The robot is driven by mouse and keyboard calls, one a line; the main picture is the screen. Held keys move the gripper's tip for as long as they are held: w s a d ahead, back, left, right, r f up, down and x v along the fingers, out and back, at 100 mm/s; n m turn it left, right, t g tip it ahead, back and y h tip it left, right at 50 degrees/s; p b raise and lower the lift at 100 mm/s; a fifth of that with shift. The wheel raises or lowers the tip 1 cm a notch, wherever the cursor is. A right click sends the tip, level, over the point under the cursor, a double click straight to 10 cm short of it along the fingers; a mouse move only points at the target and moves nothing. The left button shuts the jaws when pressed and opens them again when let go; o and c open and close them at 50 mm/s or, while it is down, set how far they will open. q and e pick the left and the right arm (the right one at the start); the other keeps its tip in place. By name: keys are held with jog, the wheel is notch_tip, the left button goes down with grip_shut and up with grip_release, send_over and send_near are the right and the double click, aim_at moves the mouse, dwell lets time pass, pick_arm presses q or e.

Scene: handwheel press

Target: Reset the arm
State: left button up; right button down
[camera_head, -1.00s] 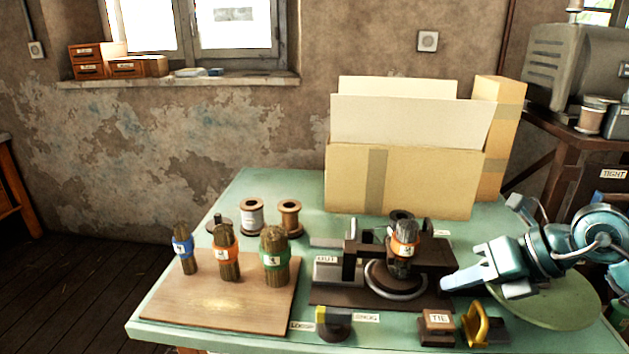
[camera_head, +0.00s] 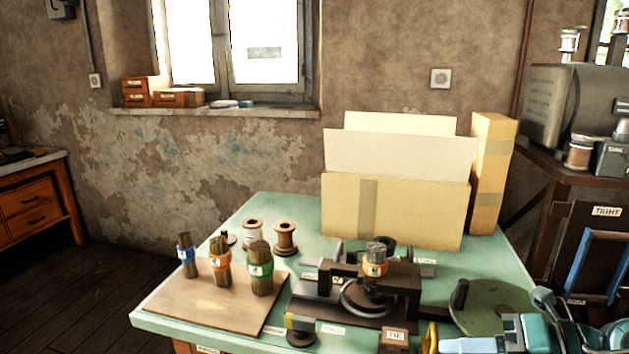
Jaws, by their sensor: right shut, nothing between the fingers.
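My right gripper (camera_head: 446,346) is at the bottom edge of the view, right of the block labelled TIE (camera_head: 395,341). Its fingers are shut with nothing between them, and they are partly cut off. A green round disc (camera_head: 500,308) with an upright dark knob (camera_head: 460,293) lies just behind the gripper, apart from it as far as I can tell. The dark press (camera_head: 405,293) stands left of the disc. My left gripper is not in view.
A yellow handle (camera_head: 430,338) is beside my right gripper. Blue-, orange- and green-banded bundles stand on a wooden board (camera_head: 195,304) at left. Two spools (camera_head: 286,238) are behind it. A cardboard box (camera_head: 395,208) fills the table's back. A TIGHT-labelled panel is at right.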

pick_arm(q)
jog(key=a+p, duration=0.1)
jog(key=p, duration=0.2)
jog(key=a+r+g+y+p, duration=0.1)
jog(key=p, duration=0.2)
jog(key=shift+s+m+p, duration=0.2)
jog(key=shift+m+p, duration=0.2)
pick_arm(e)
jog(key=s+a+f+m+t+h, duration=0.2)
jog(key=f+m, duration=0.8)
jog(key=m, duration=0.6)
jog(key=s+a+f+m+t+h, duration=0.3)
jog(key=s+f+m+h, duration=0.4)
jog(key=m, duration=1)
notch_tip(320, 180, down, 4)
jog(key=shift+s+a+r, duration=0.1)
jog(key=shift+s+a, duration=0.35)
jog(key=shift+s, duration=0.35)
